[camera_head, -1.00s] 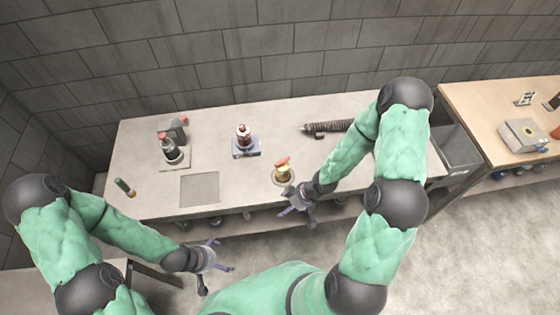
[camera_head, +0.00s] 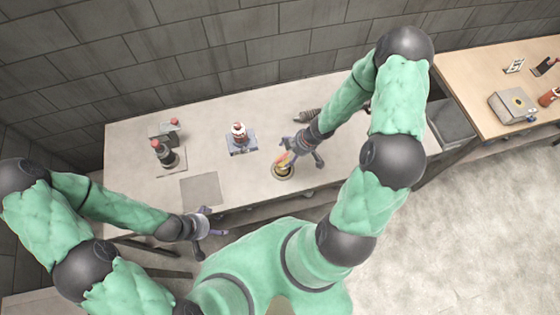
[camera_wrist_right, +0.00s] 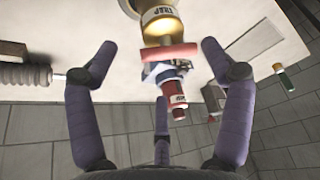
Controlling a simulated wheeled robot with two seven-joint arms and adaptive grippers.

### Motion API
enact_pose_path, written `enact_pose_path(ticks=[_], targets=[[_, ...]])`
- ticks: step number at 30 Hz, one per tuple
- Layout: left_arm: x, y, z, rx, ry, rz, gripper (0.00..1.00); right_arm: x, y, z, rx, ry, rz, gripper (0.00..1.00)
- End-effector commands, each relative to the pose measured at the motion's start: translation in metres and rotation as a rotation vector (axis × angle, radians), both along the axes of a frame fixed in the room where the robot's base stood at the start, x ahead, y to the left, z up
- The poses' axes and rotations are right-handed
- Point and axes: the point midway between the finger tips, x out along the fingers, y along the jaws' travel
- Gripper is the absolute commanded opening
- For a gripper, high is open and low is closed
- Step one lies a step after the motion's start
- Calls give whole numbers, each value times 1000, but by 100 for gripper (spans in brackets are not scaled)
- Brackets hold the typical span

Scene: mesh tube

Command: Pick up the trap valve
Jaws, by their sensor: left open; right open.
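The trap valve (camera_head: 283,170) is a brass-yellow body with a red handle and stands at the front of the grey bench. In the right wrist view the valve (camera_wrist_right: 160,22) shows a label reading TRAP, with its red handle (camera_wrist_right: 168,52) between the finger tips. My right gripper (camera_head: 302,149) is open and empty, close beside and above the valve; its spread fingers (camera_wrist_right: 158,48) do not appear to touch it. My left gripper (camera_head: 212,222) is open and empty by the bench's front edge, well left of the valve.
A red-topped device on a blue-grey base (camera_head: 241,147) stands behind and left of the valve. A dark red-capped device (camera_head: 163,154) is further left. A ribbed dark tube (camera_head: 308,116) lies behind my right gripper. A grey bin (camera_head: 450,125) is at right.

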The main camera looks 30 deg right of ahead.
Motion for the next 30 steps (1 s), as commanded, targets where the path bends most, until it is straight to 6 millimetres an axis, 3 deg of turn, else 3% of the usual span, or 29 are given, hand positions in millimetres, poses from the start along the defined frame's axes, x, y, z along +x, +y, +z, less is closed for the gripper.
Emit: enact_pose_path(ticks=[1,6,14,24,30], targets=[[0,0,-10,0,1,0,100,2,3,-12,0,0,2,81],[0,0,-21,0,0,0,100,8,9,-31,0,-1,2,81],[1,0,-26,0,-1,0,100,10,13,-41,-1,-1,0,81],[1,0,-45,0,-1,0,100,15,25,-76,0,0,1,81],[1,0,-47,0,-1,0,100,18,28,-86,0,0,-1,81]])
